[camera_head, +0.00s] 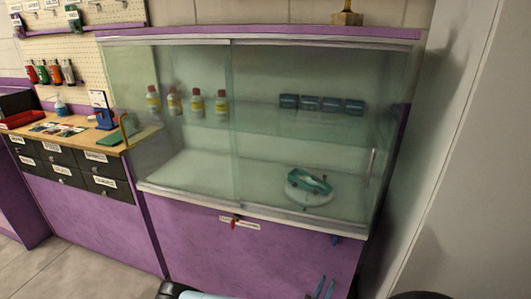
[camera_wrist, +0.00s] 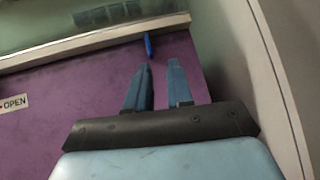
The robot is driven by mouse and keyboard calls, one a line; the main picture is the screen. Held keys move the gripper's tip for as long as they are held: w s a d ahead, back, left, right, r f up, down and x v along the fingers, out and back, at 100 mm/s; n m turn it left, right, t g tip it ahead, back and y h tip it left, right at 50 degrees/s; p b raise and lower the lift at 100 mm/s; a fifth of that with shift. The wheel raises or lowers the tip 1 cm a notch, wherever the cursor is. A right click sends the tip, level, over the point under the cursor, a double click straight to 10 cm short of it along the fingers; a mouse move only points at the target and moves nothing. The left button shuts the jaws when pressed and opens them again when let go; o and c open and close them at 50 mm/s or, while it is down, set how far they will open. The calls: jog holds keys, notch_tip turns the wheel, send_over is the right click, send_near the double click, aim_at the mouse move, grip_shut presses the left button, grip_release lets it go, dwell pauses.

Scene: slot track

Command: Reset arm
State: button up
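My gripper (camera_wrist: 161,77) points at the purple front of the display cabinet. Its two blue fingers are apart, with nothing between them. In the head view its fingertips (camera_head: 325,284) show at the bottom edge, in front of the purple panel (camera_head: 270,262). A small blue piece (camera_wrist: 148,46) hangs below the cabinet's ledge, beyond the fingers and apart from them. It also shows in the head view (camera_head: 335,240). Most of my arm is out of view.
The cabinet's sliding glass doors (camera_head: 300,130) look shut. Behind them are several bottles (camera_head: 197,102), blue boxes (camera_head: 333,104) and a teal car (camera_head: 310,181) on a round stand. A grey wall (camera_head: 450,150) stands close on the right. A drawer counter (camera_head: 75,145) is left.

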notch_tip(320, 180, up, 28)
jog(key=m+g+y, duration=0.6)
jog(key=m+g, duration=1.7)
jog(key=g, duration=0.4)
jog(key=s+d+r+m+t+y, duration=0.1)
jog(key=s+r+t+y, duration=0.3)
jog(key=r, duration=0.8)
jog(key=s+d+r+m+t+y, duration=0.2)
jog(key=s+r+t+y, duration=0.3)
jog(key=r, duration=0.7)
jog(key=shift+s+m+t, duration=0.5)
jog(key=shift+s+t, duration=0.15)
jog(key=shift+t, duration=0.25)
jog(key=shift+d, duration=0.1)
